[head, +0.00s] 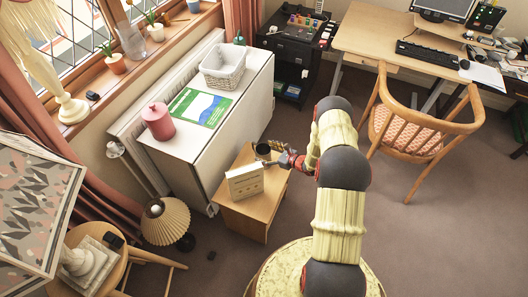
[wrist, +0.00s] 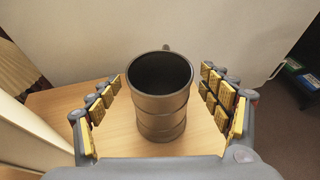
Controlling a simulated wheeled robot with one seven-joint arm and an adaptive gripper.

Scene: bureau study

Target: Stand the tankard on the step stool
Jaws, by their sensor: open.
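The tankard (wrist: 160,98) is a dark metal mug with ribbed bands. It stands upright on a light wooden top, its handle on the far side in the wrist view. In the head view the tankard (head: 263,150) is small, at the back of a low wooden piece (head: 243,222) that may be the step stool; I cannot tell for sure. My gripper (wrist: 163,88) is open, with its fingers on either side of the tankard and a gap at each side. It also shows in the head view (head: 278,157), beside the tankard.
A cream box (head: 244,182) stands on the same wooden top, close to the tankard. A white cabinet (head: 215,115) rises behind, carrying a red canister (head: 157,121) and a white basket (head: 223,67). A wooden chair (head: 420,125) stands right. Carpet is clear at lower right.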

